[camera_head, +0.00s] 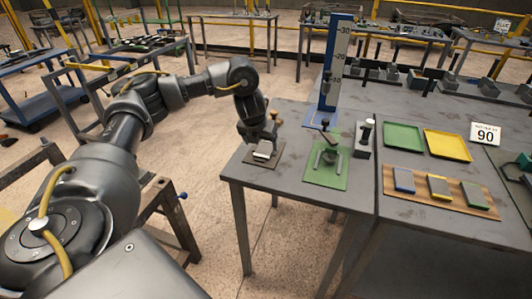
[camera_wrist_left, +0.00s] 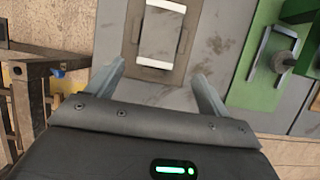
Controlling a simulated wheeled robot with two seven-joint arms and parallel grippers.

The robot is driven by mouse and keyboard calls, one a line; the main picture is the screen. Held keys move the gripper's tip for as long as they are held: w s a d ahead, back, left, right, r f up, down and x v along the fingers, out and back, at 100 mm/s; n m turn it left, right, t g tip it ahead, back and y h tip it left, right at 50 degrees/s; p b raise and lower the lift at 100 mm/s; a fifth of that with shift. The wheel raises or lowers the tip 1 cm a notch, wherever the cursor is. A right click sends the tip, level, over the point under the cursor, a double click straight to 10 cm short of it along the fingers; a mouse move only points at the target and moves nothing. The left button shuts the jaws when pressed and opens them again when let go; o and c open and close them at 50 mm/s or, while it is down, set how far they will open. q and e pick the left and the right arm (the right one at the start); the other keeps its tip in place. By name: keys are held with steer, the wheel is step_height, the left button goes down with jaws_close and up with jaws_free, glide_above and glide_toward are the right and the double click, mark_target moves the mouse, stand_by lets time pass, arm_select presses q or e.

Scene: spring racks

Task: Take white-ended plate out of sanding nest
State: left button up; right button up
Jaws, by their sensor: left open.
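The white-ended plate (camera_wrist_left: 160,36) is grey with a white strip at each end. It lies in the sanding nest (camera_wrist_left: 188,66), a brownish-grey pad on the table's left end. In the head view the plate (camera_head: 263,152) shows small on its pad (camera_head: 252,158), just below my left gripper (camera_head: 264,143). In the left wrist view my left gripper (camera_wrist_left: 156,83) has its two fingers spread wide, with nothing between them. The plate is ahead of the fingertips and apart from them. My right gripper is in neither view.
Right of the nest is a green mat (camera_head: 326,176) with a metal clamp fixture. Behind it stands a tall blue gauge (camera_head: 335,65). Further right are a green tray (camera_head: 403,138), a yellow tray (camera_head: 447,145) and a wooden board (camera_head: 437,203) with several blocks.

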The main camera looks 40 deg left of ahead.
mark_target(263, 153)
arm_select(q)
steer(key=shift+w+a+f, duration=0.1)
steer(key=shift+f, duration=0.35)
steer(key=shift+a, duration=0.1)
steer(key=x, duration=0.1)
steer(key=b+x, duration=0.1)
steer(key=x, duration=0.1)
steer(key=b+x, duration=0.1)
steer(key=shift+f, duration=0.4)
steer(key=shift+a+f, duration=0.15)
steer(key=shift+f, duration=0.05)
steer(key=shift+r, duration=0.1)
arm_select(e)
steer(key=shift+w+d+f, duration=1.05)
arm_select(q)
steer(key=c, duration=1.2)
steer(key=shift+o, duration=0.2)
steer(key=shift+w, duration=0.1)
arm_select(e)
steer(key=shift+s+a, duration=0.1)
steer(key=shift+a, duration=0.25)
